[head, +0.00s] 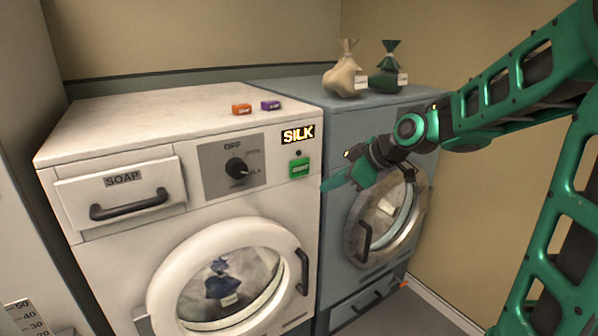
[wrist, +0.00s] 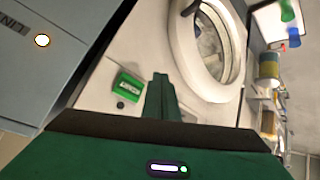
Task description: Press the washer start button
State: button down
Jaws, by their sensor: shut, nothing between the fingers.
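The white washer (head: 120,130) stands at the left in the head view, with its round door closed. Its green start button (head: 299,168) is at the right of the front panel, below a lit display (head: 298,134) reading SILK. The button also shows in the wrist view (wrist: 128,84), just left of the fingers. The dial (head: 237,168) points to the lower right. My gripper (head: 328,185) is shut and empty, a little right of and below the button, apart from it in the head view. In the wrist view my gripper's fingers (wrist: 160,85) point toward the washer front.
A blue-grey dryer (head: 340,150) stands right of the washer, behind my arm. Two tied bags, beige (head: 345,75) and dark green (head: 387,75), sit on it. A soap drawer (head: 122,195) is closed at left.

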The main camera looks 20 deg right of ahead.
send_near(298, 177)
jog(key=shift+s+f+x, duration=0.1)
jog(key=shift+x, duration=0.9)
jog(key=shift+s+f+x, duration=0.1)
jog(key=shift+s+x, duration=0.05)
jog(key=shift+x, duration=0.9)
jog(key=shift+w, duration=0.1)
dwell(0.6)
jog(key=shift+w+a, duration=0.1)
jog(key=shift+w, duration=0.15)
